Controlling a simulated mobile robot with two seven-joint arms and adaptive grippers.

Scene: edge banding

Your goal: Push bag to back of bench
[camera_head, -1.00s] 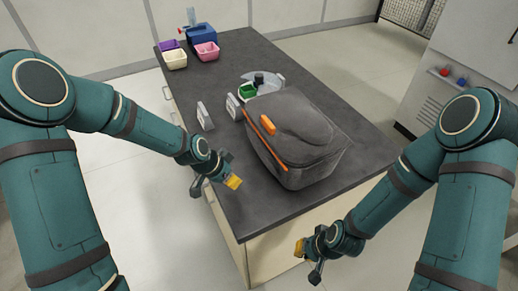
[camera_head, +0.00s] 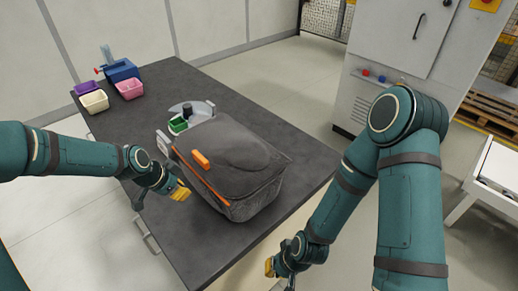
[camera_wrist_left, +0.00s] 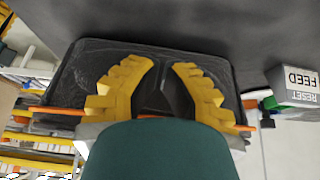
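The dark grey bag (camera_head: 238,148), with orange trim along its front and an orange handle on top, lies on the dark bench top (camera_head: 160,90). My left gripper (camera_head: 181,192) is close to the bag's lower left side in the head view; contact cannot be made out. In the left wrist view, its yellow fingers (camera_wrist_left: 165,66) are apart with nothing gripped, and the bag (camera_wrist_left: 80,80) fills the view behind them. My right gripper (camera_head: 271,267) is low, in front of the bench's near right edge, away from the bag. Its finger opening is too small to tell.
A green box (camera_head: 178,124) and a grey round plate (camera_head: 203,109) stand just behind the bag. A block reading RESET FEED (camera_wrist_left: 295,87) shows beside it. Purple, cream and pink bins (camera_head: 130,89) and a blue tool (camera_head: 122,70) are further back. Bench right of the bag is clear.

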